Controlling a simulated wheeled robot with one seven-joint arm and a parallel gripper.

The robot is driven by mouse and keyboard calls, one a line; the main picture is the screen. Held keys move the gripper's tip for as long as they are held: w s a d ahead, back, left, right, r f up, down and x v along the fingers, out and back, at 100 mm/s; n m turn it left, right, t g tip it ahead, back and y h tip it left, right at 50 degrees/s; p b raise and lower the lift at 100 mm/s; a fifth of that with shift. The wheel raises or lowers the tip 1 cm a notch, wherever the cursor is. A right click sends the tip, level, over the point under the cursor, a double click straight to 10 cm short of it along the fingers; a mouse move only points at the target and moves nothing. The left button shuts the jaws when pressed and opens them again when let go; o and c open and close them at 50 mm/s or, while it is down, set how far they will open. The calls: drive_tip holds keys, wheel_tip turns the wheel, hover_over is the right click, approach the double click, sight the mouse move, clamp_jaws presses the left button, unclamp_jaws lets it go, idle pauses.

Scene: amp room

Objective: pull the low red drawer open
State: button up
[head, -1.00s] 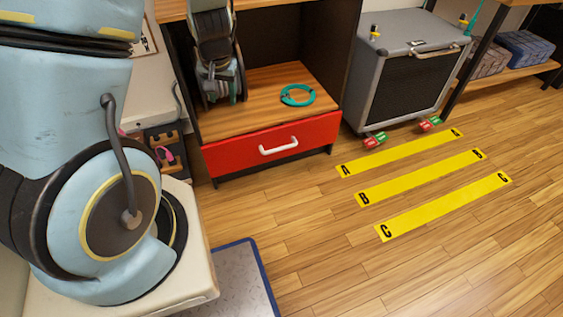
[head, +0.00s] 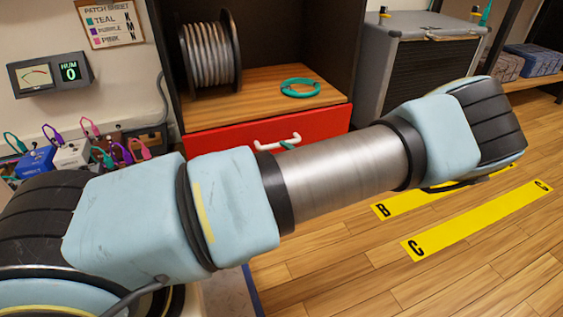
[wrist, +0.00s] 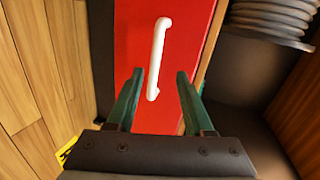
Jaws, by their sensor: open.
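The low red drawer (head: 225,147) is in the cabinet under a wooden shelf in the head view, and its front looks shut. Its white bar handle (head: 265,146) is partly hidden by my arm. In the wrist view the red front (wrist: 185,40) fills the middle and the white handle (wrist: 157,58) runs up and down the picture. My gripper (wrist: 160,72) is open, its two green fingers to either side of the handle's lower end. I cannot tell whether they reach around it. In the head view a green fingertip shows at the handle; the rest of the gripper is hidden.
A teal cable ring (head: 300,88) and a cable reel (head: 210,52) sit on the shelf above the drawer. A grey amp (head: 415,65) stands to the right. Yellow floor strips (head: 478,222) lie on the wood floor. Small coloured boxes with cables (head: 72,155) are at left.

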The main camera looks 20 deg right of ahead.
drive_tip(key=shift+m+t+h, duration=0.4)
drive_tip(key=shift+m+t, duration=0.1)
drive_tip(key=shift+m, duration=0.1)
drive_tip(key=shift+w+d+f+b, duration=0.35)
drive_tip(key=shift+w+f+b, duration=0.4)
drive_tip(key=shift+w, duration=0.85)
drive_tip(key=shift+w+d+f+b, duration=0.45)
drive_tip(key=shift+w+b, duration=0.5)
drive_tip(key=shift+w, duration=0.65)
drive_tip(key=shift+w+d+f+b, duration=0.25)
drive_tip(key=shift+w+f+b, duration=0.5)
drive_tip(key=shift+w, duration=0.85)
drive_tip(key=shift+r, duration=0.1)
drive_tip(key=shift+c, duration=0.2)
clamp_jaws()
